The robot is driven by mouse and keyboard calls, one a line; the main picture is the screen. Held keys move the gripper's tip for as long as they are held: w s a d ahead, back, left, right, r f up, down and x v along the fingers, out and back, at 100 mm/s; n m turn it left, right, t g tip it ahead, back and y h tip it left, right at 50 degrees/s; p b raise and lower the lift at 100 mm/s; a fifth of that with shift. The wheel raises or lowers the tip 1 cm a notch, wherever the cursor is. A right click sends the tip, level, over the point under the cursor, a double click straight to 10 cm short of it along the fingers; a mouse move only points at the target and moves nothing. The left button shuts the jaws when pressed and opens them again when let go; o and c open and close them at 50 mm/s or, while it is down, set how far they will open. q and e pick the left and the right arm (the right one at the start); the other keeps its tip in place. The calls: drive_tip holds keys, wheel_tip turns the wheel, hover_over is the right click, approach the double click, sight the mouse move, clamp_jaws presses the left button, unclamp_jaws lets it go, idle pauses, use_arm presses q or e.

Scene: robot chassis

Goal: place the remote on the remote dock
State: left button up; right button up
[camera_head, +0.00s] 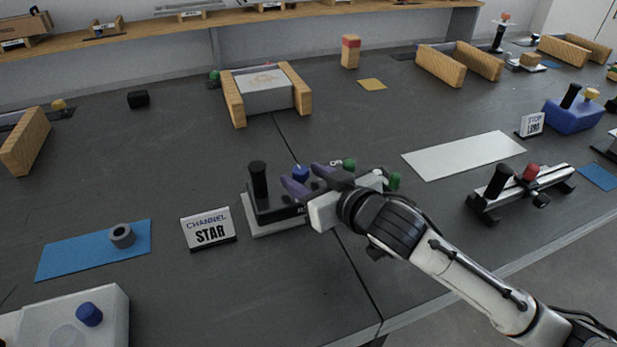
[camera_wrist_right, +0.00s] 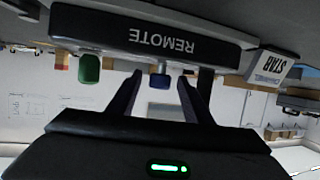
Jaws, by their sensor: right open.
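A dark control box (camera_head: 262,212) with a black upright handle, a blue knob (camera_head: 300,173) and green knobs sits on a light grey base. The right wrist view, upside down, shows a dark face lettered REMOTE (camera_wrist_right: 165,40), with the blue knob (camera_wrist_right: 160,79) and a green knob (camera_wrist_right: 89,68). My right gripper (camera_head: 307,178) is at this box, its purple fingers open on either side of the blue knob; I cannot tell whether they touch it. My arm hides the box's right part. I cannot tell which thing is the remote dock. My left gripper is not in view.
A blue mat (camera_head: 75,255) with a grey ring lies further left. A white plate (camera_head: 463,156) and a rail device (camera_head: 520,192) with knobs lie right. A wood-sided tray (camera_head: 265,92) stands behind.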

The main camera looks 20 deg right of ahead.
drive_tip(key=shift+r, duration=0.25)
drive_tip(key=p+v, duration=0.1)
drive_tip(key=v, duration=1.1)
drive_tip(key=shift+p, duration=0.3)
drive_tip(key=shift+f, duration=0.1)
